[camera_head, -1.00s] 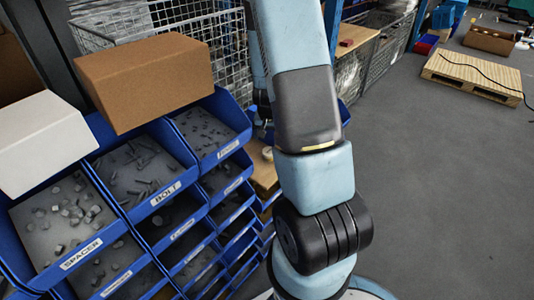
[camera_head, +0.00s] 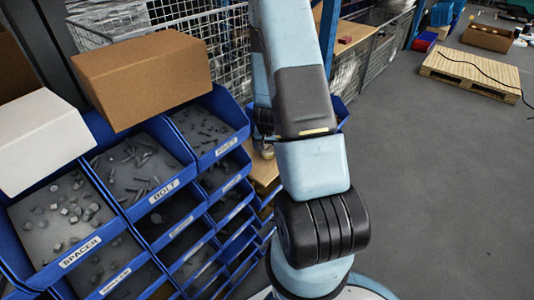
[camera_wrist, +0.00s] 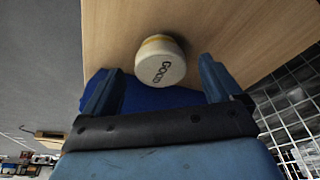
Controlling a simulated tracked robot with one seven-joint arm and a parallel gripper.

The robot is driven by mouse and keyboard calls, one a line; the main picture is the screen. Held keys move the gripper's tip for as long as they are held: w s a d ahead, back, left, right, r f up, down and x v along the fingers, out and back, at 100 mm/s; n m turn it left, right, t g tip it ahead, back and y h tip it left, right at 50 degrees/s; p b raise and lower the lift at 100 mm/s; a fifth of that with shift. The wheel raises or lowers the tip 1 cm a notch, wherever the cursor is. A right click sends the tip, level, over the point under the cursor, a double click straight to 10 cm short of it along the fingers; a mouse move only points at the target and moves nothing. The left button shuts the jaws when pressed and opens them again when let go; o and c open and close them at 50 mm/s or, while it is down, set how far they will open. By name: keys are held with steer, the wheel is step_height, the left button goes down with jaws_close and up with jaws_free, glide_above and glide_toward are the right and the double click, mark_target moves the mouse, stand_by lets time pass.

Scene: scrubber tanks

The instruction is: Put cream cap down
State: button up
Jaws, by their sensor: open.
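The cream cap (camera_wrist: 161,62) has dark lettering and a yellow band. It rests on a light wooden surface (camera_wrist: 225,25) in the wrist view. My gripper (camera_wrist: 160,85) is open, with one blue finger to each side of the cap and a clear gap between cap and fingers. In the head view a small cream-coloured shape (camera_head: 267,152), probably the cap, shows on the wooden surface, partly hidden by my arm. The fingers are hidden behind my arm there.
Blue labelled bins (camera_head: 150,165) of bolts and spacers stand left of my arm. A brown box (camera_head: 143,78) and a white box (camera_head: 38,140) sit above them. Wire mesh (camera_wrist: 295,110) stands beside the wooden surface. Grey floor (camera_head: 430,190) is clear at right, before a pallet (camera_head: 470,74).

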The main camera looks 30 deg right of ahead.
steer(key=shift+x, duration=1.45)
steer(key=c, duration=1.2)
